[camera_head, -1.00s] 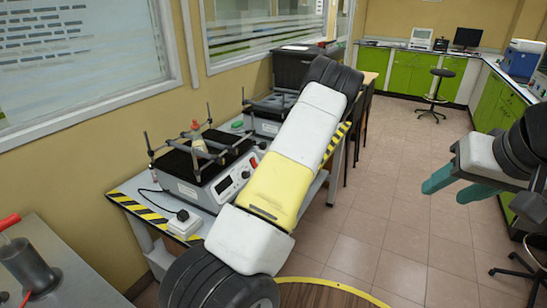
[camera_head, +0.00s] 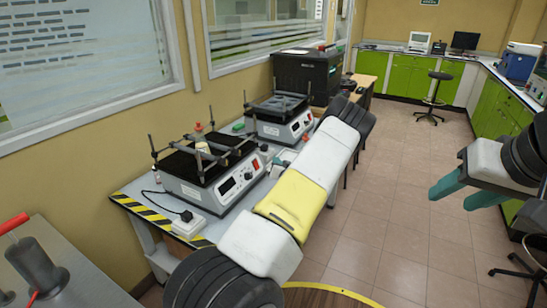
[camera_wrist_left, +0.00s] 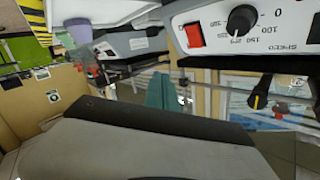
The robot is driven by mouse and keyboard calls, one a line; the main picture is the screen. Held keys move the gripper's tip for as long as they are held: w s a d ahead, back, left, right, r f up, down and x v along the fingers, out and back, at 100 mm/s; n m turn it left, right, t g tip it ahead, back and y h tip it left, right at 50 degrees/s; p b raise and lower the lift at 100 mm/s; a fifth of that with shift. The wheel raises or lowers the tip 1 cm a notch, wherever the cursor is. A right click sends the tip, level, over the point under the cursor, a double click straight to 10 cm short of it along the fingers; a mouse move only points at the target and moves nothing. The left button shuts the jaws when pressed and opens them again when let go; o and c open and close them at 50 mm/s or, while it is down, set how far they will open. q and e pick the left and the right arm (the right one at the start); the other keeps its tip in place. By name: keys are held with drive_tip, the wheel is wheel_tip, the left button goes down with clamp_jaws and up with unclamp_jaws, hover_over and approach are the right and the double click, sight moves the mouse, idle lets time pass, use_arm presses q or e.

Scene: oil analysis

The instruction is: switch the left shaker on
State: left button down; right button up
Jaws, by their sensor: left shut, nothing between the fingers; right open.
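The left shaker (camera_head: 222,190) is a white box with a black top and clamp bars, standing on the bench in the head view. Its front has a display, a dark knob (camera_head: 248,175) and a red switch (camera_head: 256,164). In the left wrist view the picture is upside down; the red switch (camera_wrist_left: 193,35) and the knob (camera_wrist_left: 241,18) are close. My left gripper (camera_wrist_left: 160,90) shows its teal fingers closed and empty, apart from the switch. My arm hides most of it in the head view. My right gripper (camera_head: 453,195) is open and empty, over the floor at right.
A second shaker (camera_head: 290,133) stands further back on the bench. A power socket block (camera_head: 188,224) with a black plug sits at the bench's front left, near the striped edge. A grey container (camera_head: 38,268) is at lower left.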

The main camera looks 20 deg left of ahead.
sight(257, 164)
use_arm(q)
drive_tip(key=a+f, duration=0.2)
drive_tip(key=a, duration=0.5)
drive_tip(key=shift+w+f, duration=0.3)
drive_tip(key=shift+w, duration=0.15)
idle(1.6)
drive_tip(key=shift+a+f, duration=0.15)
drive_tip(key=shift+a, duration=0.2)
